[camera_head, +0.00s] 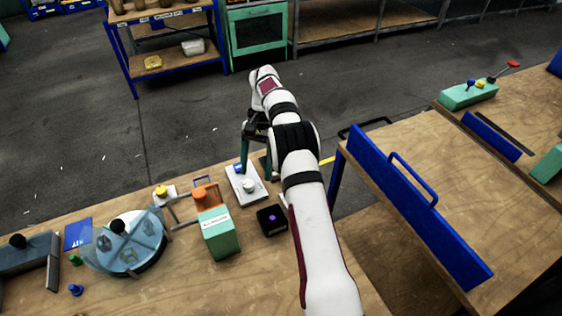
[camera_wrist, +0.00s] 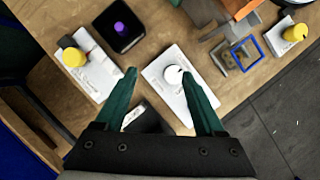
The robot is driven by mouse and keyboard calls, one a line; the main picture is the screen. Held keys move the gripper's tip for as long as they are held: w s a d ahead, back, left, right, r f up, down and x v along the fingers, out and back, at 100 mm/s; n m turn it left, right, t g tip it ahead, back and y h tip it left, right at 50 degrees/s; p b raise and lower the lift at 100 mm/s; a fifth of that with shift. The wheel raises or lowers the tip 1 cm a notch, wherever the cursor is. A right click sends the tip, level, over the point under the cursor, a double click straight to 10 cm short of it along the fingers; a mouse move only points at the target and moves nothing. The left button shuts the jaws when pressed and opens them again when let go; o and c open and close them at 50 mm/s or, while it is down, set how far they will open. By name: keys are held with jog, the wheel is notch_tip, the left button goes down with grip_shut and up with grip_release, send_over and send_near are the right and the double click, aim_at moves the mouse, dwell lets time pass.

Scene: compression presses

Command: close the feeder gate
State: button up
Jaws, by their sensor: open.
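My gripper (camera_head: 258,174) is open, with its green fingers pointing down over the bench. In the wrist view, the gripper (camera_wrist: 159,73) shows a white knob (camera_wrist: 174,75) between its fingertips, nearer the right one. The knob (camera_head: 249,185) stands on a pale plate (camera_head: 253,197); I cannot tell whether a finger touches it. No part is plainly labelled as the feeder gate. A tall blue panel (camera_head: 412,206) with a blue handle (camera_head: 413,178) stands upright along the edge of the right-hand table. A small blue frame (camera_wrist: 246,50) stands near an orange-topped device.
A green box (camera_head: 219,236), a black block with a purple button (camera_head: 271,220) and a round grey-blue turntable (camera_head: 126,246) stand on the bench. A yellow knob (camera_wrist: 74,57) sits on a white plate left of my fingers.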

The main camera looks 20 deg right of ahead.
jog(key=s+d+r, duration=0.5)
jog(key=d, duration=0.2)
jog(key=shift+s+d+r, duration=0.15)
jog(key=shift+s+r, duration=0.1)
jog(key=shift+r, duration=0.05)
